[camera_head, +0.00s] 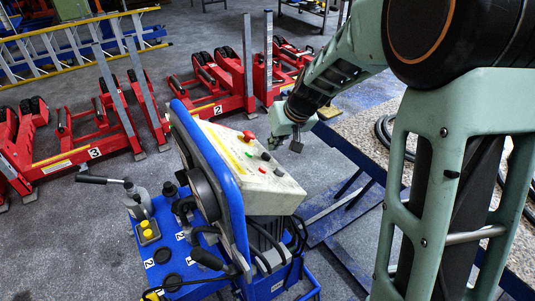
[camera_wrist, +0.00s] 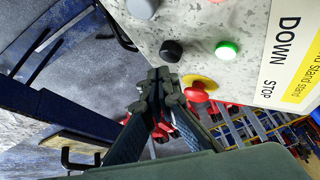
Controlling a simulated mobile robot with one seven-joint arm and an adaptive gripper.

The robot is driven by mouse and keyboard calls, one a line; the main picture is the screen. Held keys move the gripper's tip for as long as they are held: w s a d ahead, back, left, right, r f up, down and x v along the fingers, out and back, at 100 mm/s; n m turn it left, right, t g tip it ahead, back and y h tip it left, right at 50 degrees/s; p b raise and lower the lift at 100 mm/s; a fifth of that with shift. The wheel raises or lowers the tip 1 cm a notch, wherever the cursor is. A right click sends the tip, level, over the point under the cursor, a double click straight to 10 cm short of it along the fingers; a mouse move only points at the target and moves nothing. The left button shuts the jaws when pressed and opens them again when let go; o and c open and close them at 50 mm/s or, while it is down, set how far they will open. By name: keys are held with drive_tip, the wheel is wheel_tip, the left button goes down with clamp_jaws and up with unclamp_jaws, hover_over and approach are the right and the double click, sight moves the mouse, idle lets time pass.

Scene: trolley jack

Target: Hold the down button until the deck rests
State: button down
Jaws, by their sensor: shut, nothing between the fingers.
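The control box (camera_head: 245,165) has a pale sloping panel with buttons and stands on a blue trolley. In the wrist view, the word DOWN (camera_wrist: 286,40) is printed in line with a green button (camera_wrist: 227,50) and a black button (camera_wrist: 171,51). STOP (camera_wrist: 268,88) is in line with a red mushroom button (camera_wrist: 198,92) on a yellow ring. A grey button (camera_wrist: 142,8) is at the top edge. My gripper (camera_head: 296,142) is shut and empty beside the panel's right edge. Its tips (camera_wrist: 158,76) appear just below the black button; contact cannot be told. No deck is clearly identifiable.
Red lifting units (camera_head: 80,135) with upright posts stand behind the trolley. A yellow ladder (camera_head: 80,40) lies at the back left. A speckled bench (camera_head: 370,130) with coiled cable is right of the panel. Grey floor (camera_head: 60,235) is open at the left.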

drive_tip(key=shift+w+d+r+p, duration=0.3)
drive_tip(key=shift+d+r, duration=0.15)
drive_tip(key=shift+r, duration=0.2)
drive_tip(key=shift+w+d+r+p, duration=0.3)
drive_tip(key=shift+d+r, duration=0.1)
drive_tip(key=shift+r, duration=0.25)
drive_tip(key=shift+w+d+r+p, duration=0.2)
drive_tip(key=shift+w+d+r, duration=0.1)
drive_tip(key=shift+d+r, duration=0.25)
drive_tip(key=shift+a+r, duration=0.1)
idle(0.6)
